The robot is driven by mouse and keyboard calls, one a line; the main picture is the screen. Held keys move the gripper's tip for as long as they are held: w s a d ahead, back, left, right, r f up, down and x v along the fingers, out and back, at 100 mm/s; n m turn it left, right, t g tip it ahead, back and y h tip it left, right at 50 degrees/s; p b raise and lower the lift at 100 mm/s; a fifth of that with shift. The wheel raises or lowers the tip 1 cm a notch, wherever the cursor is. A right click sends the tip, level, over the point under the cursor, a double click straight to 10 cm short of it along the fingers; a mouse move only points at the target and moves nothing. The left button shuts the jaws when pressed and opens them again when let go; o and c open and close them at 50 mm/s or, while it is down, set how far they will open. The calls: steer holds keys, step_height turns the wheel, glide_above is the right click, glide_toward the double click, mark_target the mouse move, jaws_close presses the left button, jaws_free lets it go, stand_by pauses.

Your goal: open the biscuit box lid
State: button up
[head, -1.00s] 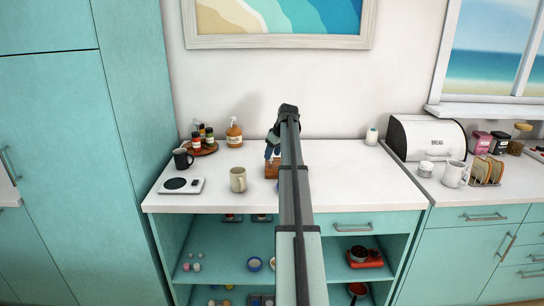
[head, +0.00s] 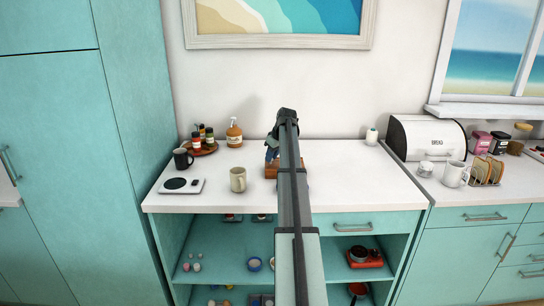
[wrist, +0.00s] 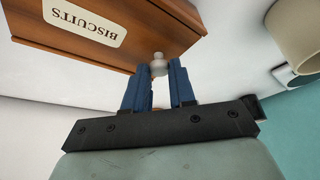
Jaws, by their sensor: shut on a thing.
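The biscuit box (wrist: 120,22) is brown wood with a cream label reading BISCUITS, upside down in the wrist view. A small pale knob (wrist: 158,58) sits at the box's edge. My gripper (wrist: 159,76) has its two blue fingers closed around this knob. In the head view the box (head: 271,171) stands on the white counter, mostly hidden behind my arm, with my gripper (head: 271,154) right at it. How far the lid is raised, if at all, cannot be told.
A beige mug (head: 238,180) stands just left of the box, with a white scale (head: 181,186) and dark mug (head: 182,159) further left. A soap bottle (head: 234,133) is behind. A bread bin (head: 428,138) stands far right.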

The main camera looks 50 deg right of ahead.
mark_target(303, 164)
jaws_close()
steer(key=s+d, duration=0.9)
steer(key=shift+s+d, duration=0.2)
steer(key=o, duration=0.8)
jaws_free()
steer(key=v, duration=1.4)
